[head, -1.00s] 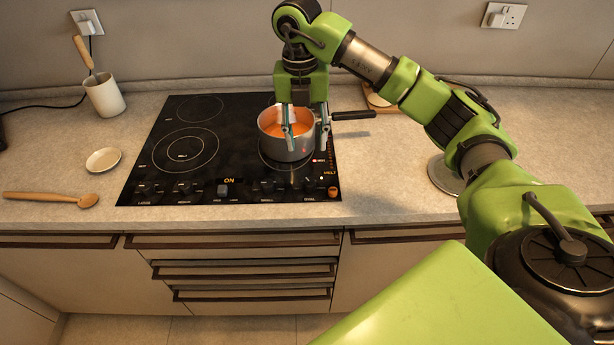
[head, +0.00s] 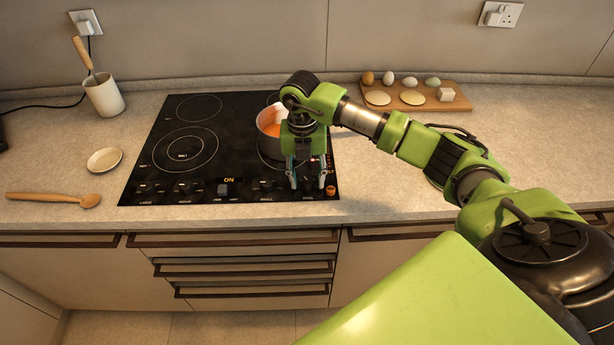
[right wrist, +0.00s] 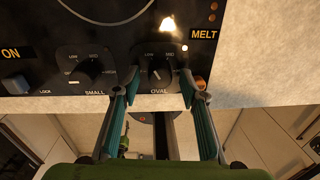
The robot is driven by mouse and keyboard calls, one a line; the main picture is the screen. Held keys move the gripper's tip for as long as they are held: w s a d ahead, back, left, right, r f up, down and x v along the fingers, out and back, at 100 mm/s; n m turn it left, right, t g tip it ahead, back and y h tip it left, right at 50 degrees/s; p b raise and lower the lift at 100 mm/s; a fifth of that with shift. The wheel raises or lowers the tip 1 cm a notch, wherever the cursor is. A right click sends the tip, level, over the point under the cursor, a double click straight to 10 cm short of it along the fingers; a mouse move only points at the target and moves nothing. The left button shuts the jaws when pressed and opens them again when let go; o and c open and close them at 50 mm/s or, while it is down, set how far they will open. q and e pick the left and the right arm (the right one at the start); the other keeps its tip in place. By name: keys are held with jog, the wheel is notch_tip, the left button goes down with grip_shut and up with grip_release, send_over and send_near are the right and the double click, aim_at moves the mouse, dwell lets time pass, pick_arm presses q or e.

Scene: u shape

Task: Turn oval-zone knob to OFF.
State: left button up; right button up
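The black oval-zone knob (right wrist: 159,74) shows in the right wrist view above its "OVAL" label on the hob's front panel. Its white mark points up, slightly left, near "LOW". My right gripper (right wrist: 158,84) is open, with one finger on each side of this knob; I cannot tell whether they touch it. In the head view my right gripper (head: 306,183) points down over the front right of the black hob (head: 145,188), partly hiding the knob. My left gripper is not in view.
A pot (head: 268,138) of orange liquid stands close behind my right gripper. The small-zone knob (right wrist: 86,72) is just left of the oval one. An orange lit part (right wrist: 200,83) is close right. A wooden board (head: 452,95) with eggs stands at the back.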

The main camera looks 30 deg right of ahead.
jog(key=c, duration=1.1)
